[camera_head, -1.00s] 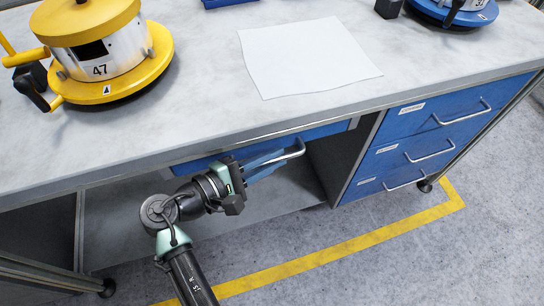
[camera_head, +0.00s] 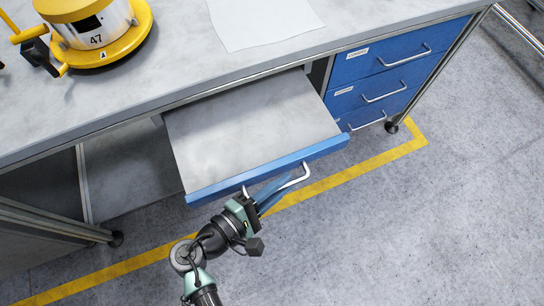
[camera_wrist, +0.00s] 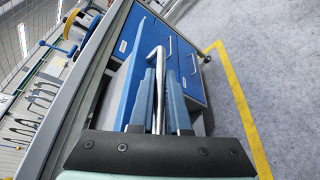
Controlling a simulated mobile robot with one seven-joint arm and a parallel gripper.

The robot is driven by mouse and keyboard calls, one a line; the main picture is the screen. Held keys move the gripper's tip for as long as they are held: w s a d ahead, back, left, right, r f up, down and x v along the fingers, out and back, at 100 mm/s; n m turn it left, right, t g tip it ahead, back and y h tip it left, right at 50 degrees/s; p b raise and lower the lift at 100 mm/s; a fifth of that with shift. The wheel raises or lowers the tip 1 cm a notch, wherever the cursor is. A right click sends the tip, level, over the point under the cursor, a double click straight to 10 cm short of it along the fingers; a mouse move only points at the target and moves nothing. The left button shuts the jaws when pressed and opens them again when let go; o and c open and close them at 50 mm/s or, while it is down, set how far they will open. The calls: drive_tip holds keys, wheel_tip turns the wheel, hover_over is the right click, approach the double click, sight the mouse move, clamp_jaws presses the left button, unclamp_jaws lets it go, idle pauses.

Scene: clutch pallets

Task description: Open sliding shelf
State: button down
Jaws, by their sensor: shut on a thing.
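The sliding shelf (camera_head: 250,130) is a grey board with a blue front edge, pulled well out from under the workbench top. A silver bar handle (camera_head: 300,178) is fixed to its blue front. My gripper (camera_head: 270,192) is shut on this handle, in front of the shelf. In the wrist view, the handle (camera_wrist: 159,60) runs between the two blue fingers of my gripper (camera_wrist: 165,85). Part of the handle is hidden by the fingers.
The grey workbench (camera_head: 180,65) carries a yellow round device (camera_head: 100,25) marked 47 and a white sheet (camera_head: 262,18). Blue drawers (camera_head: 385,80) stand at the right. A yellow floor line (camera_head: 350,183) runs below. The floor at the right is clear.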

drive_tip(key=shift+s+d+p, duration=0.25)
drive_tip(key=shift+s, duration=0.6)
drive_tip(key=shift+s+d+p, duration=0.25)
drive_tip(key=shift+s+d, duration=0.05)
drive_tip(key=shift+s, duration=0.5)
drive_tip(key=shift+s+d+p, duration=0.25)
drive_tip(key=shift+s, duration=0.6)
drive_tip(key=c, duration=1.2)
unclamp_jaws()
drive_tip(key=shift+o, duration=0.2)
drive_tip(key=v, duration=1.3)
